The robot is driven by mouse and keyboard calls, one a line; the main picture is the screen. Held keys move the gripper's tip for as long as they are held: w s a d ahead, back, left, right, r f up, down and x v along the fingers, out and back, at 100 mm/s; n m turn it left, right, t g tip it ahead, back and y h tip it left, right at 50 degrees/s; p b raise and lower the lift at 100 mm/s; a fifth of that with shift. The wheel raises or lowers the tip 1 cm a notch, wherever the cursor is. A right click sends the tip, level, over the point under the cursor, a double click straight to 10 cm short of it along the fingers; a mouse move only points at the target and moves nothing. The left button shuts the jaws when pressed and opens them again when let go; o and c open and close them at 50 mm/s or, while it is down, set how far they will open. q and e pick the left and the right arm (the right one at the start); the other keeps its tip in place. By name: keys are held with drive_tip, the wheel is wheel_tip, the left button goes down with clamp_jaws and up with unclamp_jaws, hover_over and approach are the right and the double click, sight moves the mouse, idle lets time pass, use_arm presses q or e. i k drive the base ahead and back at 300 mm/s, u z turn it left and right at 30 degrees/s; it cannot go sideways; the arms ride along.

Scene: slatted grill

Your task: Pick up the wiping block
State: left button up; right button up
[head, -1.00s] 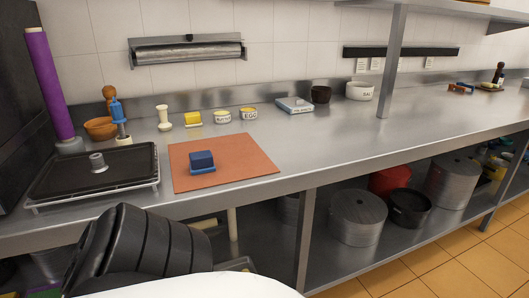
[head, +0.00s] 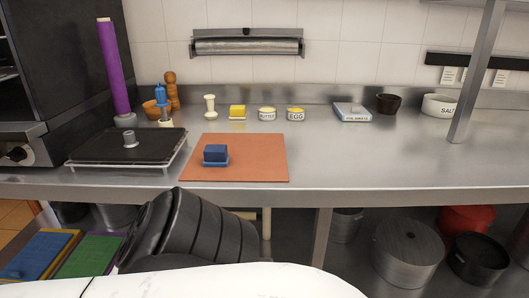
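A dark blue block (head: 215,153) with a lighter blue base lies on an orange mat (head: 262,168) on the steel counter; it looks like the wiping block. A smaller yellow block (head: 237,111) on a pale base stands behind the mat near the wall. A black tray-like grill (head: 98,146) with a small metal knob on top sits left of the mat. Neither of my grippers shows in the head view.
White bowls, one marked EGG (head: 296,114), stand behind the mat. A purple roll (head: 115,68), wooden mill (head: 171,92) and orange bowl (head: 151,109) stand at the back left. The counter (head: 360,155) right of the mat is clear.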

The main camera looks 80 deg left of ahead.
sight(214, 154)
drive_tip(key=u, duration=2.1)
